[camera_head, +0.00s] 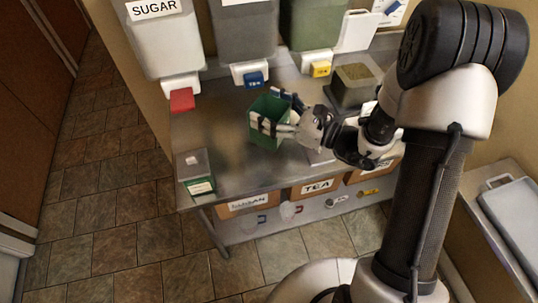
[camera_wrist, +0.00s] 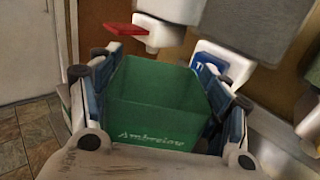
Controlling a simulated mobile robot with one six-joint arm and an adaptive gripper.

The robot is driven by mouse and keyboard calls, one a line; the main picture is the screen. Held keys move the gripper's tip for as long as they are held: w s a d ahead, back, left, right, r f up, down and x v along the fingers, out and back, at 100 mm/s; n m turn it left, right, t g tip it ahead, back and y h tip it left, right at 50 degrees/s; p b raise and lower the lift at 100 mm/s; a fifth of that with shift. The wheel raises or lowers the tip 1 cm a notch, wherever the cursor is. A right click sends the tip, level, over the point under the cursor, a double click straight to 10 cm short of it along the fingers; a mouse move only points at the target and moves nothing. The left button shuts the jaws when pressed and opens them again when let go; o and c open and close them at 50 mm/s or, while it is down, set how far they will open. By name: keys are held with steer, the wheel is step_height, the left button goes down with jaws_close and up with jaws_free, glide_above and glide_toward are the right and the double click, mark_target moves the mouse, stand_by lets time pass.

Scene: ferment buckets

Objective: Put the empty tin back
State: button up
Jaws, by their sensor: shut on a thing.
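A green open-topped tin (camera_head: 268,133) is over the metal counter in the head view. In the wrist view the tin (camera_wrist: 155,100) fills the middle, with light lettering on its near wall. Its visible inside is bare green, with no contents showing. My gripper (camera_head: 275,117) is shut on the tin, one finger on each side; the fingers also flank it in the wrist view (camera_wrist: 158,100). I cannot tell whether the tin's base touches the counter.
The metal counter (camera_head: 222,130) has bare room left of the tin. A filled tin (camera_head: 353,86) stands at the back right. A small box (camera_head: 195,172) sits at the front left corner. Wall dispensers, one marked SUGAR (camera_head: 165,42), overhang the back.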

step_height(320, 180, down, 17)
steer(key=b, duration=0.4)
steer(key=shift+r, duration=0.2)
steer(key=shift+f, duration=0.1)
steer(key=o, duration=1.1)
steer(key=shift+f, duration=0.1)
steer(key=o, duration=0.5)
